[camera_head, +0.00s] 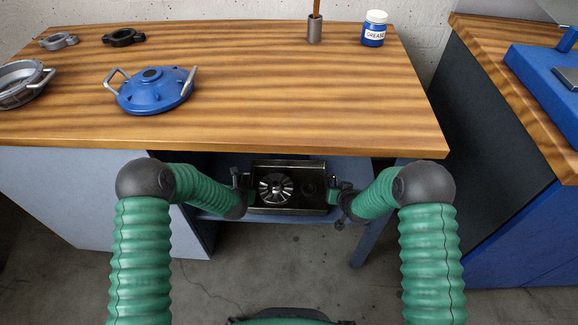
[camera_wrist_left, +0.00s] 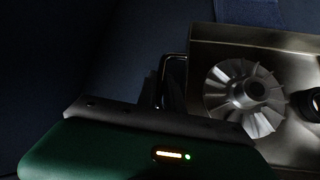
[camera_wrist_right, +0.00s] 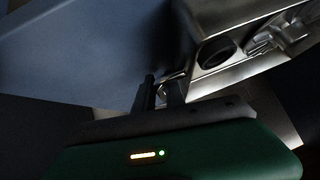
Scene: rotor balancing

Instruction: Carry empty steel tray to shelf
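The steel tray (camera_head: 287,209) is under the wooden table's front edge, at the blue lower shelf. It is not empty: a finned metal rotor (camera_head: 276,187) lies in its left part, and a dark round opening or ring shows in its right part. My left gripper (camera_head: 240,182) is at the tray's left handle (camera_wrist_left: 176,70), its fingers close together around it. My right gripper (camera_head: 337,190) is at the right handle (camera_wrist_right: 172,76) in the same way. The tray's underside is hidden, so I cannot tell whether it touches the shelf.
On the wooden table (camera_head: 250,70) stand a blue lidded housing (camera_head: 150,92), an open grey housing (camera_head: 20,85), two clamps (camera_head: 59,41) (camera_head: 123,37), a steel cup (camera_head: 315,30) and a grease jar (camera_head: 374,30). The tabletop overhangs the shelf (camera_head: 215,214). A blue bench stands right.

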